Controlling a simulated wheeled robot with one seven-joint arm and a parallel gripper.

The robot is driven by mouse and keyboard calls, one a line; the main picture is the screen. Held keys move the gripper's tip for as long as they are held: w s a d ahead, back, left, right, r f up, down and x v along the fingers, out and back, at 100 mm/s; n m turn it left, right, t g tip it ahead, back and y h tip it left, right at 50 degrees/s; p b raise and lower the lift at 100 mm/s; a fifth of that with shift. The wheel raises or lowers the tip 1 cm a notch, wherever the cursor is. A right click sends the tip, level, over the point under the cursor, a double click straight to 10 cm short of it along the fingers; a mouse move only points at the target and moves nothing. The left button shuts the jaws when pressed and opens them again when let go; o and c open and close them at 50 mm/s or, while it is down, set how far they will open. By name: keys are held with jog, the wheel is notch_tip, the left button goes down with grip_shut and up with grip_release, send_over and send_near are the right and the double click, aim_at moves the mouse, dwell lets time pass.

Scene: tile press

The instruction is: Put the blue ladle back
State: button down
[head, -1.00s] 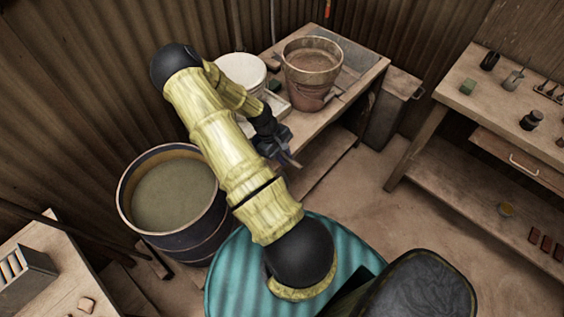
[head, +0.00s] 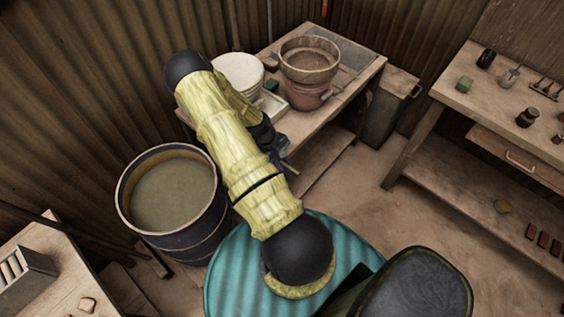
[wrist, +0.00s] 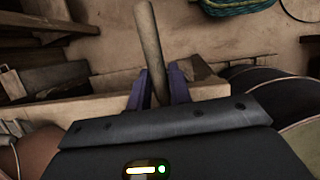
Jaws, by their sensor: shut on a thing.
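My gripper (wrist: 158,88) is shut on a plain wooden handle (wrist: 149,40), which I take for the blue ladle's handle. The handle stands up between the two purple-blue fingers in the wrist view. The ladle's bowl is hidden behind the gripper body, so I cannot see its blue part.
The back bench (head: 341,93) holds a white bucket (head: 240,85) and a brown pot (head: 306,95) with a wide round rim above it. The dark drum holds murky liquid. A side bench (head: 450,100) with small items stands right. Open floor (head: 340,210) lies between.

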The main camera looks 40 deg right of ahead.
jog(key=c, duration=1.3)
grip_release()
jog(key=shift+f, duration=0.1)
jog(key=b+v, duration=0.1)
jog(key=v, duration=1.1)
